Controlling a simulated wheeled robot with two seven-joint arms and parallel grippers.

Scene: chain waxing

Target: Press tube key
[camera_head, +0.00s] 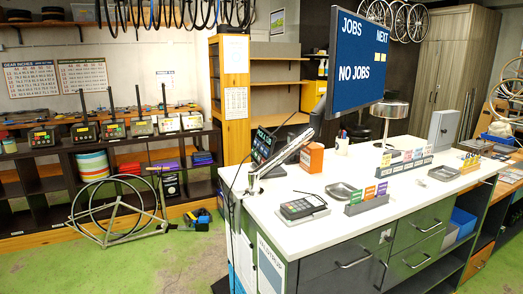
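No key marked tube can be made out in the camera_head view. A dark keypad device (299,208) lies on the white counter near its front left corner, with its keys too small to read. A tilted touch screen (263,146) with coloured tiles stands behind it at the counter's left edge, partly behind a silver arm-like stand. Its labels are not legible. Neither of my grippers is in view, and nothing touches the keypad or the screen.
The white counter (340,185) also carries a small metal tray (340,191), coloured tag holders (367,200), an orange box (312,158) and a lamp (390,110). A blue board (360,62) reads "NO JOBS". A bicycle frame (118,215) stands at left; green floor is open in front.

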